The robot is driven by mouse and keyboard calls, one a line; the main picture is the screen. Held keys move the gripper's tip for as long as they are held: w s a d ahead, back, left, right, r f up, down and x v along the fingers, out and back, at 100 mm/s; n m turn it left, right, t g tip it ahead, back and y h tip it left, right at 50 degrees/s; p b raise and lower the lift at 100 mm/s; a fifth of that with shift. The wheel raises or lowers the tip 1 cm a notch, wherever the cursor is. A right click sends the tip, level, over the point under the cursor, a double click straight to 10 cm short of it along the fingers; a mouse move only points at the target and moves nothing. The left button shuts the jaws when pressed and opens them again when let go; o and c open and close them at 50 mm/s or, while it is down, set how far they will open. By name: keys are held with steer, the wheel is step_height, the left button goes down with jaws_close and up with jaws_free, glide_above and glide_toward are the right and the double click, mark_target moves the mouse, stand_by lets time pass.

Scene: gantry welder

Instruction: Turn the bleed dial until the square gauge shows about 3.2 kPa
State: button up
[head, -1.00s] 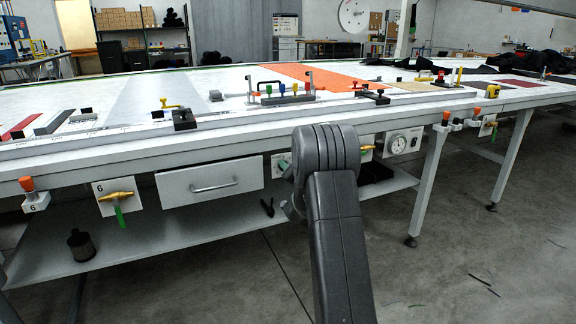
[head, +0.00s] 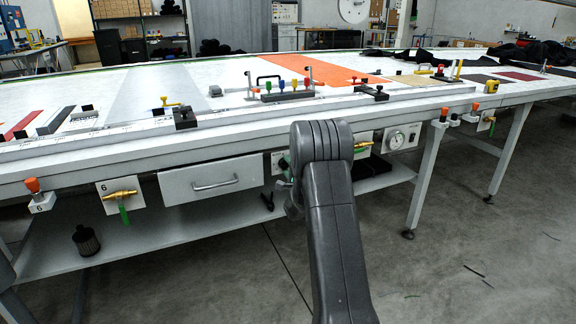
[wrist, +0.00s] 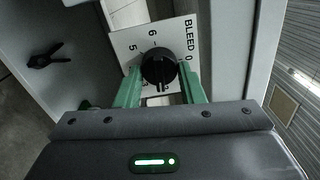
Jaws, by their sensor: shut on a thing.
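In the wrist view the black bleed dial (wrist: 158,68) sits on a white plate (wrist: 125,42) marked BLEED with numbers around it. The two green fingers of my gripper (wrist: 158,84) stand on either side of the dial and are shut on it. The square gauge (head: 396,139), with a round white face, hangs under the table edge to the right of my arm. Its needle is too small to read.
A drawer (head: 212,181) and a brass valve with a green handle (head: 121,196) hang under the table edge on the left. A black clamp (wrist: 49,55) lies on the lower shelf. The floor (head: 480,230) at the right is mostly clear.

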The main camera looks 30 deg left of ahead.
steer(key=shift+f+m, duration=0.15)
steer(key=shift+m, duration=0.85)
steer(key=shift+p, duration=0.3)
steer(key=o, duration=1)
steer(key=shift+c, duration=0.2)
steer(key=v, duration=1.4)
steer(key=shift+p, duration=0.45)
steer(key=shift+w+a, duration=0.1)
steer(key=shift+w, duration=0.05)
steer(key=b+x, duration=0.1)
steer(key=x, duration=1.2)
steer(key=shift+w+a, duration=0.2)
steer(key=shift+a, duration=0.1)
